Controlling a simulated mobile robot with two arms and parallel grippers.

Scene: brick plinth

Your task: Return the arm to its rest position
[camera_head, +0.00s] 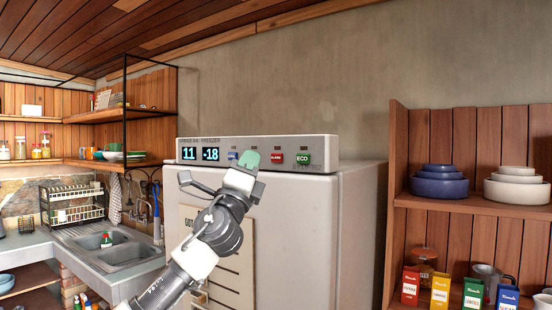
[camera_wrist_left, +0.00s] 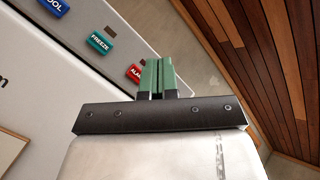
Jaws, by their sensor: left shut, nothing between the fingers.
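My left arm reaches up from the bottom of the head view. Its gripper (camera_head: 249,160) is in front of the fridge-freezer's control panel (camera_head: 325,150). The green-tipped fingers are shut together with nothing between them, as the left wrist view also shows (camera_wrist_left: 158,76). In the wrist view the red alarm button (camera_wrist_left: 135,73) is just left of the fingers, with the teal freeze button (camera_wrist_left: 100,42) and a blue button (camera_wrist_left: 57,5) farther off. In the head view the gripper hides the freeze button. I cannot tell whether the fingers touch the panel. My right gripper is not in view.
The white fridge-freezer (camera_head: 320,220) stands close ahead of the arm. A sink (camera_head: 125,255) and dish rack (camera_head: 75,205) are at the left. A wooden shelf (camera_head: 480,206) with bowls and small boxes is at the right. Bare wall is above the panel.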

